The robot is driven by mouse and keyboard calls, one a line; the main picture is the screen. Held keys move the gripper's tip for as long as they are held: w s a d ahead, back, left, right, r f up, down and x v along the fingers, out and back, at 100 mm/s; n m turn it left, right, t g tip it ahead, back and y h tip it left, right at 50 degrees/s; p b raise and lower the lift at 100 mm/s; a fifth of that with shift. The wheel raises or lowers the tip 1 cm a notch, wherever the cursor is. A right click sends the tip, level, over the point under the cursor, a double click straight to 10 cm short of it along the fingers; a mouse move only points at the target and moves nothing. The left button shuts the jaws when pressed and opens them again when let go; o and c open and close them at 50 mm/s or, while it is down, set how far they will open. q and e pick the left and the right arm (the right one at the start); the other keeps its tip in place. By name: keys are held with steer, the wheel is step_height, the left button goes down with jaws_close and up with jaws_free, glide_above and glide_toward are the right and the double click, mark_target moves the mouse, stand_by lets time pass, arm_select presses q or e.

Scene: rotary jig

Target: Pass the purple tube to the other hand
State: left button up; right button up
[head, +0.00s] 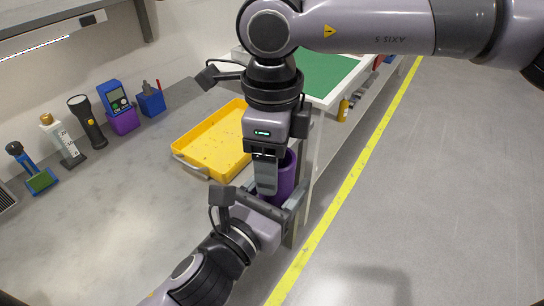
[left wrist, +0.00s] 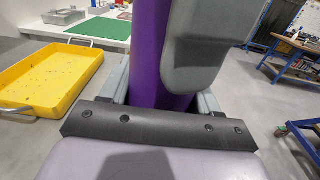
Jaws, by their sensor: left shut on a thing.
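The purple tube (head: 288,175) stands roughly upright at the middle of the head view, partly hidden behind my right gripper. My left gripper (head: 283,207) comes from below left and is shut on the tube's lower part. The tube (left wrist: 150,55) rises between the left fingers in the left wrist view. My right gripper (head: 268,186) points down from above at the tube's upper part. One of its grey fingers (left wrist: 195,48) overlaps the tube's right side in the left wrist view. Its other finger is hidden, so its grip is unclear.
A yellow tray (head: 215,140) lies on the grey bench just left of the grippers. A flashlight (head: 88,122), a blue meter (head: 115,97) and other items line the bench's back. A green mat (head: 325,72) is on the table beyond. The floor to the right is clear.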

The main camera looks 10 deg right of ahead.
steer(key=c, duration=0.3)
arm_select(q)
steer(key=o, duration=1.2)
steer(key=shift+o, duration=0.2)
